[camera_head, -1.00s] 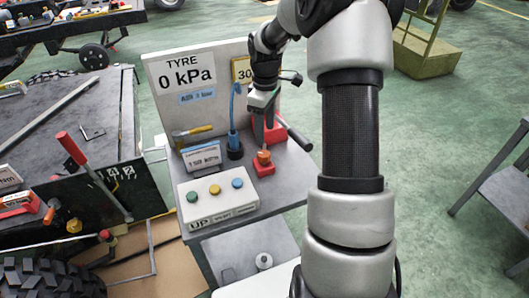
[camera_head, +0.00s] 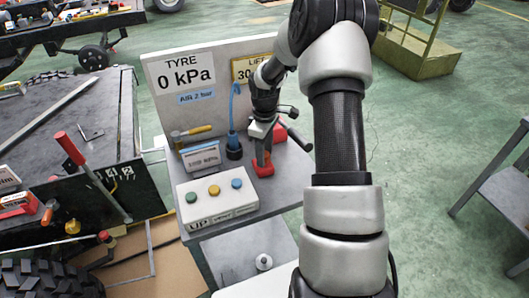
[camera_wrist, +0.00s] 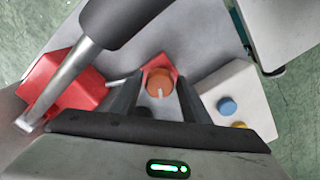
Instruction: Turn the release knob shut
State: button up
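The release knob (camera_wrist: 160,80) is a round orange knob with a pale line on it, set on a red base (camera_head: 263,169) at the right part of the grey bench. In the wrist view it shows between my two dark fingertips. My gripper (camera_wrist: 158,84) is open, with one finger on each side of the knob. I cannot tell whether the fingers touch it. In the head view my gripper (camera_head: 263,152) points down over the red base and hides most of the knob.
A red pump body (camera_wrist: 68,85) with a long dark-gripped lever (camera_wrist: 118,22) stands close beside my gripper. A white button box (camera_head: 217,203) is in front, left of the knob. A blue hose fitting (camera_head: 234,142) stands left. The upright gauge panel (camera_head: 160,105) is behind.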

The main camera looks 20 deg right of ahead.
jog(key=c, duration=0.7)
jog(key=shift+m, duration=0.3)
jog(key=m+b, duration=0.1)
jog(key=m, duration=0.4)
jog(key=shift+a, duration=0.1)
jog(key=m+b, duration=0.1)
jog(key=m, duration=0.5)
jog(key=shift+a, duration=0.1)
jog(key=shift+m, duration=0.3)
jog(key=o, duration=1.1)
jog(key=shift+c, duration=0.2)
